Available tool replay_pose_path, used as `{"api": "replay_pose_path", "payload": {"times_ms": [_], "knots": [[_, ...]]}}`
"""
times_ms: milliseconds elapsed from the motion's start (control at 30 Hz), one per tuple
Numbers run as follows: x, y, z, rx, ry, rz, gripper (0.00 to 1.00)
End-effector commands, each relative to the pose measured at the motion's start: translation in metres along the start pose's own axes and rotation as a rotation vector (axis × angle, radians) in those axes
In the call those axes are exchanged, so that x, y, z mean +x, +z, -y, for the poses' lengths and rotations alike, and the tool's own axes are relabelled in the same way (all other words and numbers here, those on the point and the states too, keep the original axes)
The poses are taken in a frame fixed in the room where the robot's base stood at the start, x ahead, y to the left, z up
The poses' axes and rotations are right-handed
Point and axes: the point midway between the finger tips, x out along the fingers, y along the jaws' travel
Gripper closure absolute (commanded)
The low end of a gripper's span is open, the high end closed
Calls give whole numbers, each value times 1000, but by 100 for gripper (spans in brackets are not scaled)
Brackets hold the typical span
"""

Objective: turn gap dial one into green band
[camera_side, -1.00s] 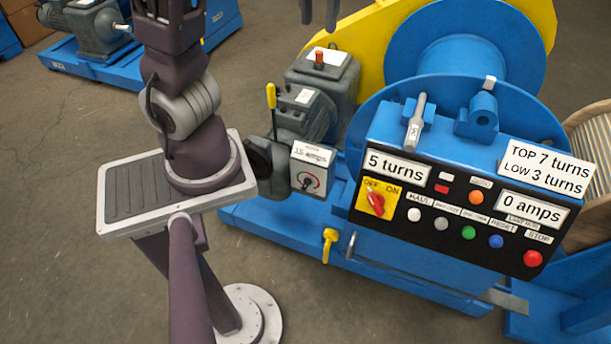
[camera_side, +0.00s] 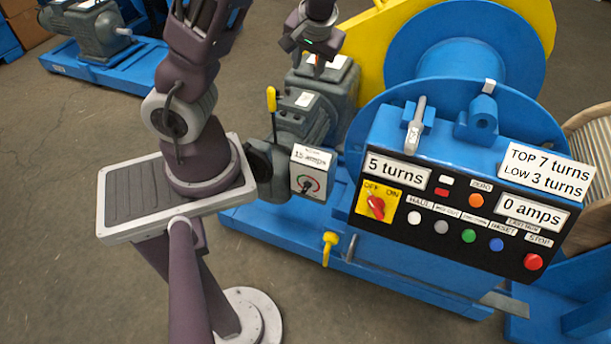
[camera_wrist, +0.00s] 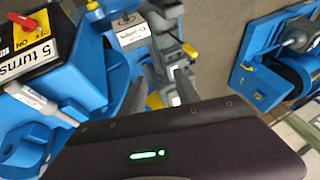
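A small dial (camera_side: 308,185) with a dark knob and a red and green arc is on the white face of a box below a "15 amps" label (camera_side: 312,158). Its pointer is too small to read against the bands. In the wrist view the same box (camera_wrist: 131,32) shows upside down beyond my fingers. My gripper (camera_wrist: 158,92) has two fingers apart with nothing between them. In the side view my gripper (camera_side: 318,66) hangs above the grey gearbox, behind and above the dial box, apart from the dial. No other gap dial can be made out.
A yellow-handled lever (camera_side: 272,100) stands upright just left of the dial box. The grey gearbox (camera_side: 345,82) is behind it. The control panel (camera_side: 455,215) at right reads 5 turns and 0 amps. Open floor (camera_side: 60,270) lies at left.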

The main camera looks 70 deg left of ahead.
Motion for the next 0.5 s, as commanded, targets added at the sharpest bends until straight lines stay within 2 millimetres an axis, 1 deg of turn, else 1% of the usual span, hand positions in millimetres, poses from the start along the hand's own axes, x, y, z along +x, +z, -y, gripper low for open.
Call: {"api": "replay_pose_path", "payload": {"times_ms": [33,233,333,367,400,467,500], "knots": [[8,4,-1,-7,0,5,62],[41,17,-12,-8,1,2,62],[66,28,-19,-5,-3,6,62],[76,33,-23,-3,-3,8,62],[94,41,-28,-2,-3,12,62],[118,52,-37,1,-2,13,62],[134,58,-43,2,0,12,62]]}}
